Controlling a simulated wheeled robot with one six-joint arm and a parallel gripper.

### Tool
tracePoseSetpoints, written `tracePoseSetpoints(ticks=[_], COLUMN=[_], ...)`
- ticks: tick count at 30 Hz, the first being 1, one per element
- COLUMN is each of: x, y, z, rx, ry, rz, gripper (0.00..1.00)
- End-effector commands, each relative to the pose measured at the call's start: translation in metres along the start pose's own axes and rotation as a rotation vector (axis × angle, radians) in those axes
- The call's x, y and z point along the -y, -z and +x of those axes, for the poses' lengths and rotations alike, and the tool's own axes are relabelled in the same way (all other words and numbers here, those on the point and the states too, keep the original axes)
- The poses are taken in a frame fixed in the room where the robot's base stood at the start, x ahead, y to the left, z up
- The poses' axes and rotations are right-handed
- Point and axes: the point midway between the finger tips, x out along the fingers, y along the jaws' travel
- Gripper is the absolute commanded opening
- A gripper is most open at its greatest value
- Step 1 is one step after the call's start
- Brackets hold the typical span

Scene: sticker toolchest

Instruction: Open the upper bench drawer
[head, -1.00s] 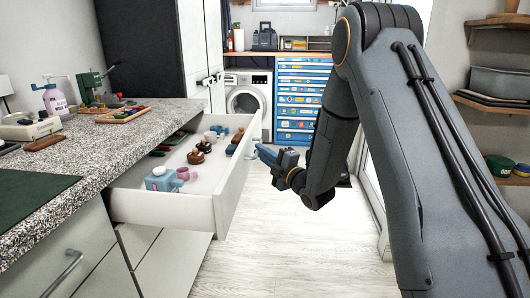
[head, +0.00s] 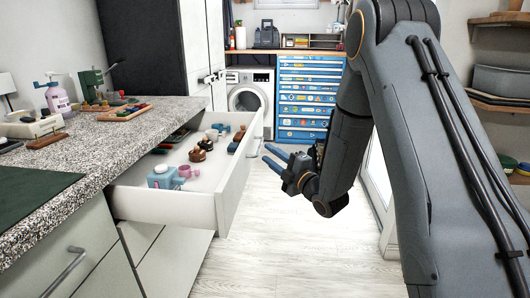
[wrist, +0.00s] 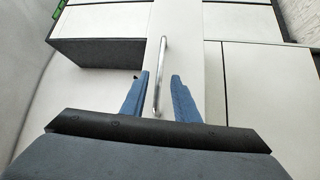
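The upper bench drawer (head: 237,178) stands pulled far out from under the speckled counter, with its inside exposed. It also fills part of the wrist view, where its front (wrist: 182,45) carries a metal bar handle (wrist: 161,62). My gripper (head: 267,154) is to the right of the drawer front in the head view, with its blue fingers spread and a visible gap to the front. In the wrist view my gripper (wrist: 160,76) is open and empty. The handle shows in line with the gap between the fingers; the gripper is not closed on it.
The drawer holds a blue-grey item (head: 161,177), a pink cup (head: 185,172) and several small objects. The counter (head: 100,150) bears a spray bottle (head: 57,98) and tools. Light floor (head: 290,240) lies open right of the drawer. A blue tool chest (head: 306,95) stands behind.

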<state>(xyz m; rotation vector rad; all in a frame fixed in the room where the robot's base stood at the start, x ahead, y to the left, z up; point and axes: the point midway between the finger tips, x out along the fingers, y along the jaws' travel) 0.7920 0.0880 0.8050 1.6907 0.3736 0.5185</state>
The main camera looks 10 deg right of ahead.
Motion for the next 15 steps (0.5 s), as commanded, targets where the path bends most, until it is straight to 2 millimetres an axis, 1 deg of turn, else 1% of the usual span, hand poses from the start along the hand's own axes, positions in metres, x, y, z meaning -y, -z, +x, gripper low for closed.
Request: tracePoseSetpoints(ticks=[1,3,6,10,15], x=[0.000,0.000,0.000,0.000,0.000], y=[-0.001,-0.001,0.000,0.000,0.001], z=[-0.009,-0.019,-0.030,-0.037,-0.038], rx=[0.003,0.003,0.002,0.001,0.000], ry=[0.000,0.001,0.001,0.000,0.000], rz=[0.002,0.002,0.001,0.001,0.001], gripper=[0.28,0.28,0.28,0.28,0.28])
